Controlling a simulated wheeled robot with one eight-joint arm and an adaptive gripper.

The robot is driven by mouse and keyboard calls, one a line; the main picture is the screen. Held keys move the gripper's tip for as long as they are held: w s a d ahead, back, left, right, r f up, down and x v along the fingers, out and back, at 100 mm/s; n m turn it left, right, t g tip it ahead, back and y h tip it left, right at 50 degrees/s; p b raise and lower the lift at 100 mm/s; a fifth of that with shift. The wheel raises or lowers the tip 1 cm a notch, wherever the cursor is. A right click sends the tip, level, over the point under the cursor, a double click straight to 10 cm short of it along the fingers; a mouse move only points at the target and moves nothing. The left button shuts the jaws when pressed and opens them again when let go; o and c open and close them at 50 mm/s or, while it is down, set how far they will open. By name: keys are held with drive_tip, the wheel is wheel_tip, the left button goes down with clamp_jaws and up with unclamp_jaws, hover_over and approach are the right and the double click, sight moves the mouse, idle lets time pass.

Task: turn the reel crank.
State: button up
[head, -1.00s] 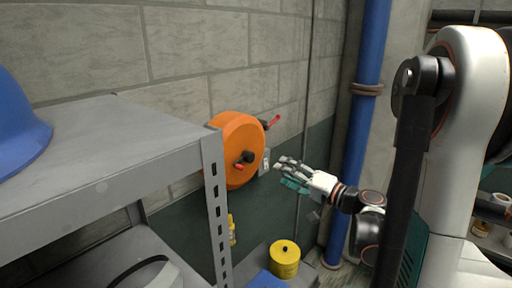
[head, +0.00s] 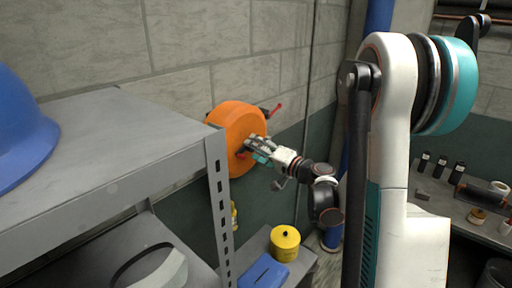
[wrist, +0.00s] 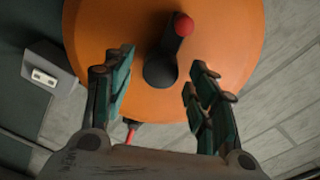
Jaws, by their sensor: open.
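The orange reel (head: 226,115) is mounted on the block wall at the middle of the head view, and its orange face (wrist: 105,28) fills much of the wrist view. The reel crank (wrist: 161,69) is a black hub and arm with a red knob (wrist: 184,25). In the wrist view it stands between and just beyond the fingertips. My gripper (wrist: 158,75) is open and empty, with one finger on each side of the crank hub; I cannot tell whether either finger touches it. In the head view my gripper (head: 256,150) is at the reel's face and hides most of the crank.
A grey metal shelf (head: 110,150) with a blue hard hat (head: 18,130) stands at the left, its post close to the reel. A yellow canister (head: 285,242) and a blue box (head: 263,272) sit below. A grey outlet box (wrist: 45,75) is beside the reel.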

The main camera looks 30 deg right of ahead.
drive_tip(key=shift+w+a, duration=0.1)
drive_tip(key=shift+w, duration=0.2)
drive_tip(key=c, duration=1)
drive_tip(key=shift+m+b, duration=1.7)
drive_tip(key=shift+b, duration=0.15)
drive_tip(key=shift+c, duration=0.2)
drive_tip(key=o, duration=1)
drive_tip(key=shift+o, duration=0.2)
drive_tip(key=shift+s, duration=0.1)
